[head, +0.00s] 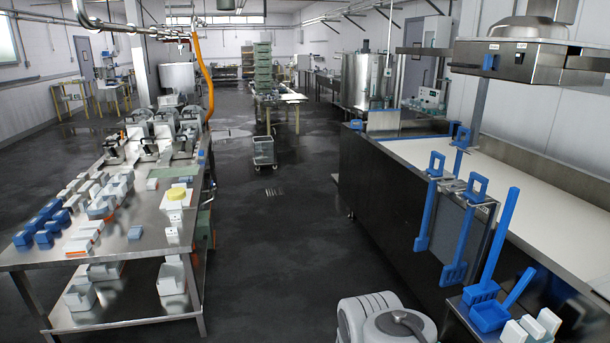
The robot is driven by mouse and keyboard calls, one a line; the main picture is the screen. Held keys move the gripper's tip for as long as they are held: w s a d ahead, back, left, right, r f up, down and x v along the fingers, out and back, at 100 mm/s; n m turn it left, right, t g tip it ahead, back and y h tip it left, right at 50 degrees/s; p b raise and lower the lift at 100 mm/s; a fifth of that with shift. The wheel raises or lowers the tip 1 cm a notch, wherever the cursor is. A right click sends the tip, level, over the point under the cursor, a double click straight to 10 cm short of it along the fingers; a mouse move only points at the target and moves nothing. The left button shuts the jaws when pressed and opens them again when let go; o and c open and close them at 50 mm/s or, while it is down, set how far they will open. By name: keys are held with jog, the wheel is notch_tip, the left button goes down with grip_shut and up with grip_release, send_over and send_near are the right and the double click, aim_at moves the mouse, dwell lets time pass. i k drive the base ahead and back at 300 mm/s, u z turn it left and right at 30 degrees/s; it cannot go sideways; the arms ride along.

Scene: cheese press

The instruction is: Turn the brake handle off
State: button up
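I cannot pick out the brake handle for certain in the head view. Several metal presses (165,128) with dark parts stand at the far end of the steel table on the left. They are too small to tell whether any part of them is a brake handle or how it is set. My gripper is not in view.
The left steel table (140,240) carries blue and white blocks. A long steel vat (500,175) with blue tools hanging at its side stands on the right. A small cart (263,152) stands far ahead. The dark floor (270,250) between is clear.

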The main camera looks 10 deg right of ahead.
aim_at(488, 60)
jog(key=z, duration=0.75)
jog(key=i, duration=2.15)
jog(key=u, duration=0.95)
jog(key=i, duration=1)
jog(key=z, duration=0.35)
jog(key=i, duration=1.1)
jog(key=z, duration=0.65)
